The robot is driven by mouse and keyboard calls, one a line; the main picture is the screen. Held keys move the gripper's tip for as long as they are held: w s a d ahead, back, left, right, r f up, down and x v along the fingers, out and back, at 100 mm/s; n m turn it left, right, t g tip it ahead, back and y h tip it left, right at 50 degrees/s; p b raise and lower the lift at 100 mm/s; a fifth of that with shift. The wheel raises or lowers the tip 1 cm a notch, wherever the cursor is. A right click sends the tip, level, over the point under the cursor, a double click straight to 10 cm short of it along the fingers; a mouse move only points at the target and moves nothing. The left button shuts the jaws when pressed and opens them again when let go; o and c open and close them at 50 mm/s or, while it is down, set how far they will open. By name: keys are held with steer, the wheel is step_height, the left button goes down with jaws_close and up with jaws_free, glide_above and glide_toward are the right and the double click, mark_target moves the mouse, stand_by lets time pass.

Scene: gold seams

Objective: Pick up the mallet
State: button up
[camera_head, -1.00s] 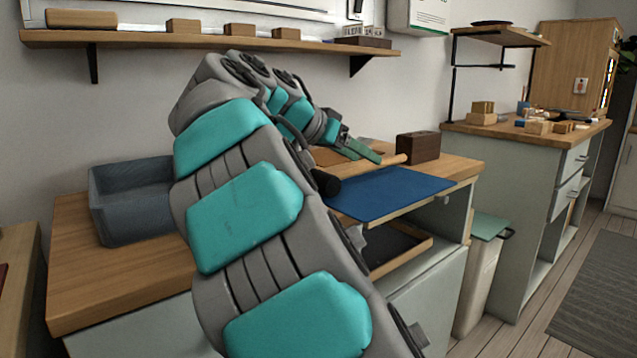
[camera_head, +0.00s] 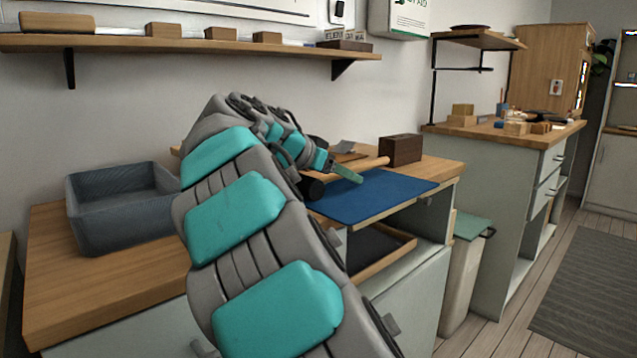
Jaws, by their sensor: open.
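The mallet has a dark head (camera_head: 312,188) and a pale wooden handle (camera_head: 372,163) that points right and back. It lies on the worktop by the blue mat, its head at the near left end. My gripper (camera_head: 346,173), with green fingers, is open and sits at the middle of the handle. One finger crosses in front of the handle. The other finger is mostly hidden, so I cannot tell whether the handle is between them or whether they touch it. My arm hides part of the worktop left of the mallet head.
The blue mat (camera_head: 370,200) lies in front. A dark brown block (camera_head: 401,150) stands just beyond the handle's end. A grey bin (camera_head: 120,212) sits on the left of the worktop (camera_head: 140,290). A wall shelf (camera_head: 200,46) with wooden blocks runs above.

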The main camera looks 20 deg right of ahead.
jaws_close()
stand_by(0.5)
